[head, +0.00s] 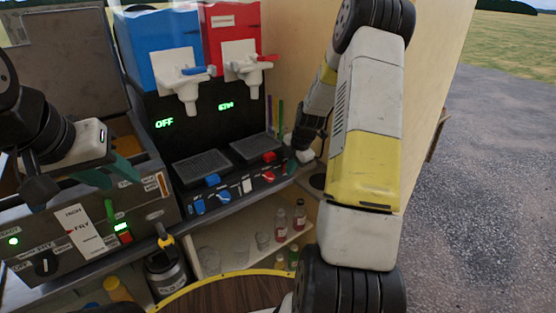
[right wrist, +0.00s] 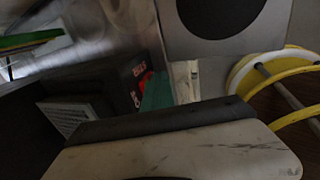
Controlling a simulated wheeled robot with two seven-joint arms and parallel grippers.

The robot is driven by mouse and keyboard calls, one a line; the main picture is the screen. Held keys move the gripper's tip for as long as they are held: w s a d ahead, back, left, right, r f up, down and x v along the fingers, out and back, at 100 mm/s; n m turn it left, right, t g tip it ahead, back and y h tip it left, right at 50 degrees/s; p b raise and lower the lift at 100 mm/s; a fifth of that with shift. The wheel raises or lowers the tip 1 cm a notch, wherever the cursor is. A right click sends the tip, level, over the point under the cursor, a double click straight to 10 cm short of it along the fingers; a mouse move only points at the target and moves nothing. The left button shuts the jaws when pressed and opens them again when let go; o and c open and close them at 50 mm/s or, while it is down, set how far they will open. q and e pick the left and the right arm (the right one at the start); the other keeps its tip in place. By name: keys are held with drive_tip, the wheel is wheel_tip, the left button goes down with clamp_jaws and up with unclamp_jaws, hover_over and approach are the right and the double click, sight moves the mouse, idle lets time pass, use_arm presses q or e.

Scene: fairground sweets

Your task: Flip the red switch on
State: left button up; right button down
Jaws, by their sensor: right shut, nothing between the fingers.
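The red switch (head: 269,157) sits on the black control panel under the red tank's side of the drinks machine. In the right wrist view a red part (right wrist: 146,79) shows right beside my teal fingertips. My right gripper (head: 291,165) is shut and empty at the panel's right end, just right of the red switch; contact cannot be told. It also shows in the right wrist view (right wrist: 157,92). Whether the switch is up or down is too small to tell. My left gripper (head: 112,175) hangs over the fryer at the left, its teal fingers apart and empty.
A blue switch (head: 211,180), blue knobs and a red knob (head: 268,176) share the panel. A green "OFF" display (head: 164,123) is lit at left; the right display's text (head: 226,106) is unclear. Bottles (head: 299,214) stand on the shelf below. A wall closes the right side.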

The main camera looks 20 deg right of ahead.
drive_tip(key=shift+r, duration=0.2)
drive_tip(key=shift+r, duration=0.65)
